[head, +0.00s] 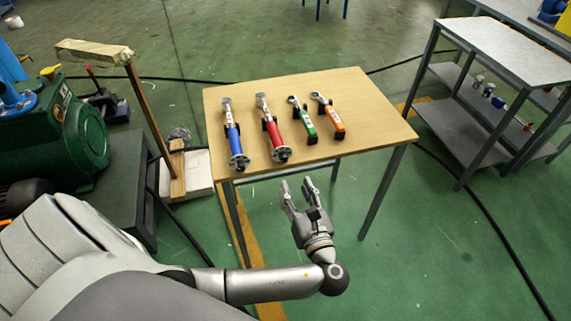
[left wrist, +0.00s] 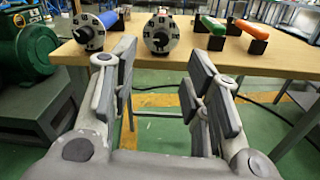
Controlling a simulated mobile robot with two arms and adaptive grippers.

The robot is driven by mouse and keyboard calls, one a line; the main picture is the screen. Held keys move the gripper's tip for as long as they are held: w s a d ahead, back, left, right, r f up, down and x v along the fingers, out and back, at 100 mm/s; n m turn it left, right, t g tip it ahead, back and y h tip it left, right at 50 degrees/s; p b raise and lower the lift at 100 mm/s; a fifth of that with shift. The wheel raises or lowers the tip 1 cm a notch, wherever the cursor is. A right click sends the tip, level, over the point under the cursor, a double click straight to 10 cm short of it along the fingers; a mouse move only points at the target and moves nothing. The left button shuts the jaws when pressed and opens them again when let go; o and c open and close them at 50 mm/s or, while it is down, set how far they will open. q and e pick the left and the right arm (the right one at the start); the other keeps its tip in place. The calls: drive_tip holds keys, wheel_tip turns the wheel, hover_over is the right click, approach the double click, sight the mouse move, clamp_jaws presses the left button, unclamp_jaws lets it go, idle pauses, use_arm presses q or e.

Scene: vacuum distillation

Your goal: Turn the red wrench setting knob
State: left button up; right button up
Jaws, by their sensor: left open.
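The red wrench (head: 271,130) lies on the wooden table (head: 366,103), second from the left in a row of wrenches. Its round setting knob (head: 281,154) faces the table's near edge. In the left wrist view the knob (left wrist: 160,35) is a grey disc with a black centre, seen end-on beyond the fingers. My left gripper (head: 297,188) is open and empty, in front of the table's near edge and a little right of the red wrench's knob. It is apart from the knob. In the left wrist view its two fingers (left wrist: 163,80) stand wide apart. My right gripper is not in view.
A blue wrench (head: 233,136) lies left of the red one; a green wrench (head: 304,118) and an orange wrench (head: 329,115) lie right of it on small black supports. A green machine (head: 75,130) stands at left, a grey shelf table (head: 505,50) at right.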

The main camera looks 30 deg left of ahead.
sight(284, 160)
use_arm(q)
drive_tip(key=x, duration=0.9)
drive_tip(key=shift+w+a+f, duration=0.1)
drive_tip(key=shift+w+a, duration=0.15)
clamp_jaws()
